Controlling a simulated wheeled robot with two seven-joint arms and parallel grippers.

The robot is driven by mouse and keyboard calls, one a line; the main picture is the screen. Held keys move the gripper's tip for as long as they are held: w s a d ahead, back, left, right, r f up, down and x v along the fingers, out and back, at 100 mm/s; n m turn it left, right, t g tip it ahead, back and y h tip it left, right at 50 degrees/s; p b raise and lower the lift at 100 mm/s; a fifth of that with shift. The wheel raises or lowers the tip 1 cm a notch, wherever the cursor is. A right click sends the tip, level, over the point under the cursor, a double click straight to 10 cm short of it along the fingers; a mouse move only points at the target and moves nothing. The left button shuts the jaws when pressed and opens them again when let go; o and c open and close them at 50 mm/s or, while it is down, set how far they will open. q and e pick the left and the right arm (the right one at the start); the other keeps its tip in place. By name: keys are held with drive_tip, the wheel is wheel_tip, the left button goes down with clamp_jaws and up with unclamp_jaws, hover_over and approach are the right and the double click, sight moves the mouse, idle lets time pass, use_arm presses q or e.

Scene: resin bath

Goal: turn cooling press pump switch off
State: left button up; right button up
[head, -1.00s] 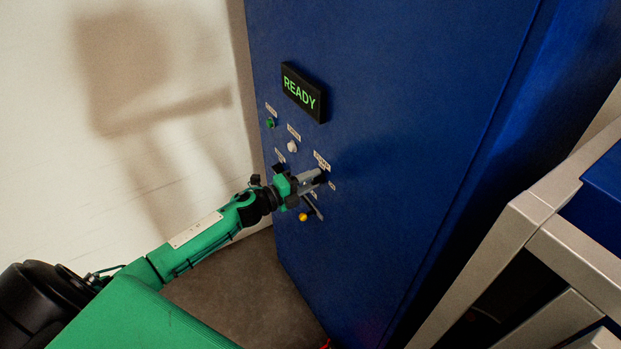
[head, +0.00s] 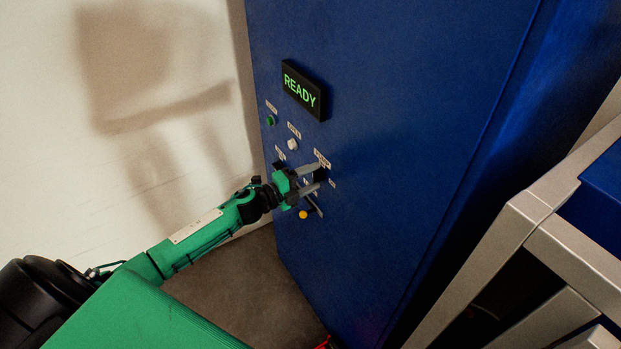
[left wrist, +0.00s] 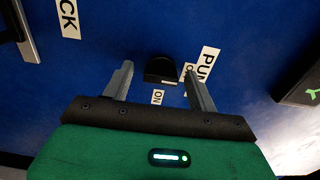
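The pump switch is a black knob (left wrist: 160,69) on the blue cabinet front, beside a label reading "PU…" (left wrist: 207,62) that a finger partly covers. An "ON" label (left wrist: 157,97) sits near it, and a second small label is partly hidden. I cannot tell which mark the knob points to. In the left wrist view, my left gripper (left wrist: 159,82) is open, one finger on each side of the knob with gaps to both. In the head view, my left gripper (head: 318,178) is at the panel, largely hiding the knob. My right gripper is not in view.
A black display (head: 304,91) reads "READY" in green. A green button (head: 270,120), a white knob (head: 292,144) and a yellow-tipped part (head: 303,215) are on the same panel. A pale wall (head: 150,120) is at left; a grey metal frame (head: 530,215) stands at right.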

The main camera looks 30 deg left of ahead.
use_arm(q)
drive_tip(key=shift+s+a+f+b, duration=0.1)
drive_tip(key=shift+s+a+b, duration=0.2)
drive_tip(key=shift+s, duration=0.15)
drive_tip(key=b+v, duration=0.5)
drive_tip(key=v, duration=0.7)
drive_tip(key=shift+s+a, duration=0.2)
drive_tip(key=shift+s, duration=0.1)
